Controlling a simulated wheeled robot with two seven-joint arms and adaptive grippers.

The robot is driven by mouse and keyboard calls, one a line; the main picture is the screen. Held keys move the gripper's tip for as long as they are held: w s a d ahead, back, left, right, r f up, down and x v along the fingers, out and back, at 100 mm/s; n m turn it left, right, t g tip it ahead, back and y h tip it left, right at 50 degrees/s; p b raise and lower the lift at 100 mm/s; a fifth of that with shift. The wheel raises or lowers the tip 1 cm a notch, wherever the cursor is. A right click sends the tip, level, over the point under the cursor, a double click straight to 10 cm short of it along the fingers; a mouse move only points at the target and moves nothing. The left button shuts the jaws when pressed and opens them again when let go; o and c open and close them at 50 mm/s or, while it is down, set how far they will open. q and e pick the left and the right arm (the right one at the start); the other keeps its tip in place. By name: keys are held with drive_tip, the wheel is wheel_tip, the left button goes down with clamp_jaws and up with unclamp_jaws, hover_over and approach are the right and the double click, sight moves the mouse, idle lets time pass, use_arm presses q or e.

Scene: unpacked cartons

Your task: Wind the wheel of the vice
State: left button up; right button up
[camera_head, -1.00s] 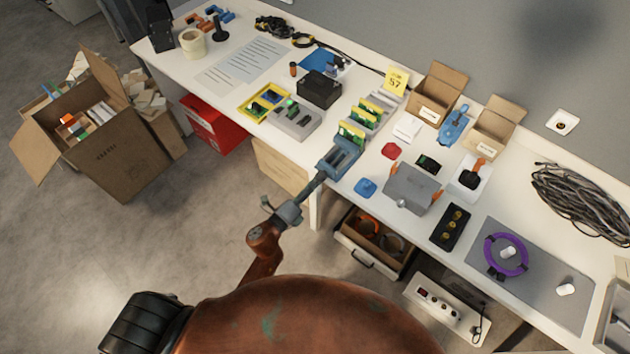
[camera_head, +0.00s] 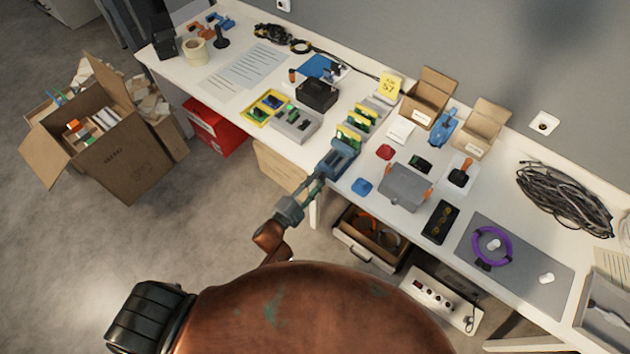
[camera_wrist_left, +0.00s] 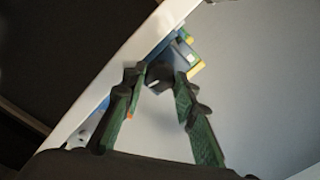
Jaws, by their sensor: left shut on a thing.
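The blue-grey vice (camera_head: 338,158) sits at the front edge of the white workbench. My left gripper (camera_head: 319,178) reaches up to the front of the vice, its two fingers pointing at it. In the left wrist view, the green-sided fingers of my left gripper (camera_wrist_left: 160,88) close in on a small dark part, the vice's wheel (camera_wrist_left: 161,74), with blue and yellow behind it. The gripper is shut on this wheel. The wheel is mostly hidden by the fingers in the head view. My right gripper is not in view.
A grey box (camera_head: 405,188), a blue piece (camera_head: 361,186) and a red piece (camera_head: 385,152) lie right of the vice. Green boards (camera_head: 355,130) stand behind it. An open drawer (camera_head: 368,238) is below the bench. Floor to the left is clear up to the cartons.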

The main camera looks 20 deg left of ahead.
use_arm(q)
drive_tip(key=n+p, duration=0.2)
drive_tip(key=n, duration=0.2)
drive_tip(key=shift+r+n+p, duration=0.1)
drive_tip(key=shift+n+p, duration=0.2)
drive_tip(key=shift+p, duration=0.05)
drive_tip(key=shift+n+p, duration=1)
drive_tip(key=shift+n, duration=1)
drive_tip(key=shift+f, duration=0.2)
drive_tip(key=o, duration=1.2)
drive_tip(key=shift+c, duration=0.2)
drive_tip(key=shift+s, duration=0.1)
